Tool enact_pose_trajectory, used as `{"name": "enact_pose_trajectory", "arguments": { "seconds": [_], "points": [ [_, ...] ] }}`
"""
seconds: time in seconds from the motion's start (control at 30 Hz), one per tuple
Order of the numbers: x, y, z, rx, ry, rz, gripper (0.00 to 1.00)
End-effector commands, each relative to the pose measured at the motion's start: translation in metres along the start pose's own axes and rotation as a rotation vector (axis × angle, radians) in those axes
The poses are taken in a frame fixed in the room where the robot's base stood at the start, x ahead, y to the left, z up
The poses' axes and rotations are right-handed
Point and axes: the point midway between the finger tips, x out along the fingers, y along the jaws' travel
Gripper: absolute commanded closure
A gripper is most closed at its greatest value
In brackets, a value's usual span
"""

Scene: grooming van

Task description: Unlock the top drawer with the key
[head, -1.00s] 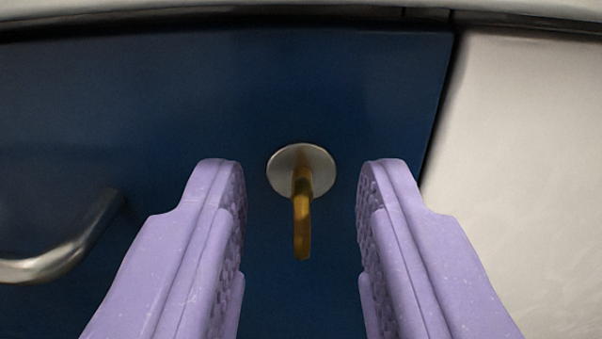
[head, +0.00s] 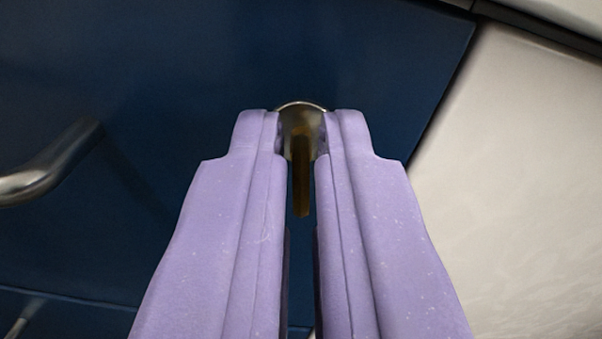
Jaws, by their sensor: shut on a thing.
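The top drawer's dark blue front (head: 200,70) fills much of the head view and is tilted in the picture. The round metal lock plate (head: 302,106) is on it, partly hidden by my fingertips. The brass key (head: 301,190) stands out of the lock and hangs straight down in the picture. My gripper (head: 302,135), with two lilac fingers, is shut on the key at the lock. The fingers hide the sides of the key where they meet it.
The drawer's curved metal handle (head: 50,168) is at the left, clear of my fingers. A pale panel (head: 520,170) lies right of the drawer's slanted edge. A seam and part of another handle (head: 22,322) show at the bottom left.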

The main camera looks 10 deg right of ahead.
Motion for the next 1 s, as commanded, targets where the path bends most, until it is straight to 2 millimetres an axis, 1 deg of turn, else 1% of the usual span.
{"name": "enact_pose_trajectory", "arguments": {
  "seconds": [1.0],
  "points": [
    [0.0,-0.011,0.006,-0.957,0.001,-0.002,1.0]
  ]
}}
